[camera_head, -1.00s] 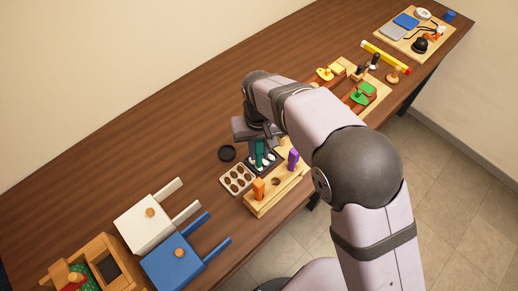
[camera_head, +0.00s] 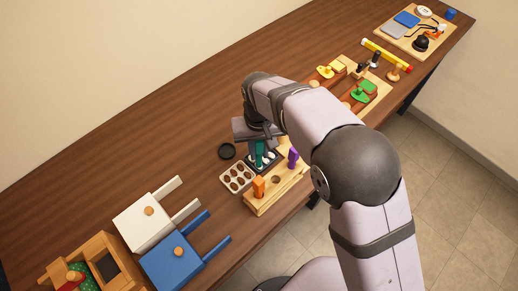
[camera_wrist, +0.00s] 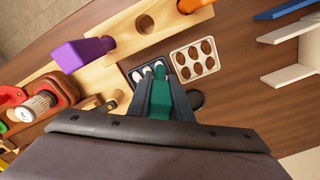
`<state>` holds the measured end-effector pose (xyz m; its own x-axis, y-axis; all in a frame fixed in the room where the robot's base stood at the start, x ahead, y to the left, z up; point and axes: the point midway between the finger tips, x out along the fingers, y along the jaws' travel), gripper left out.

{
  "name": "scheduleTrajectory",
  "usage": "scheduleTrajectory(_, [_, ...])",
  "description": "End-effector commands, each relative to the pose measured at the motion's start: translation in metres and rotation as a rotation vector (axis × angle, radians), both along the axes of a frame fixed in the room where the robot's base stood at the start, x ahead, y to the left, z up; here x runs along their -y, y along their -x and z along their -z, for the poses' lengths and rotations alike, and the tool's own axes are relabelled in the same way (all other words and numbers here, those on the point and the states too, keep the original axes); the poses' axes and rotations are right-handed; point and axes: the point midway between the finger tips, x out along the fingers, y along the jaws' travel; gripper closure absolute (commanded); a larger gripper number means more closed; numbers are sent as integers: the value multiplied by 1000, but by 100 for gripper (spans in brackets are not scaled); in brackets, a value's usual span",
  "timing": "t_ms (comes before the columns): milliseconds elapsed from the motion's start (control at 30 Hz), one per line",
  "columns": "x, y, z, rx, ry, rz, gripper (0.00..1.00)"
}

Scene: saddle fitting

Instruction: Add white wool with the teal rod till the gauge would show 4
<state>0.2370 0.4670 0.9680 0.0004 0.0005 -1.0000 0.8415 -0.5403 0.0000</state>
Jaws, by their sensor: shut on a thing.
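My gripper (camera_wrist: 160,98) is shut on the teal rod (camera_wrist: 162,101), which also shows in the head view (camera_head: 259,152). The rod points down at a dark tray (camera_wrist: 136,72) that holds several white wool tufts (camera_wrist: 138,76). The rod's tip is at or just over the tray; I cannot tell whether it touches wool. A second tray (camera_wrist: 171,55) holds several brown pieces and lies right beside the dark one. A gauge reading is not visible.
A wooden stand (camera_head: 254,207) holds an orange-handled tool (camera_head: 258,187) and a purple-handled one (camera_head: 293,157) close to my gripper. A black disc (camera_head: 227,151) lies left of the trays. White (camera_head: 146,225) and blue (camera_head: 176,257) boxes stand at lower left.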

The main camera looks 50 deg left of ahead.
Motion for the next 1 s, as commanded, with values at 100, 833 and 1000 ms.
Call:
scheduleTrajectory(100, [0,0,2,0,0,0,97])
scheduleTrajectory(833, [0,0,5,0,0,0,97])
scheduleTrajectory(1000, [0,0,6,0,0,0,97])
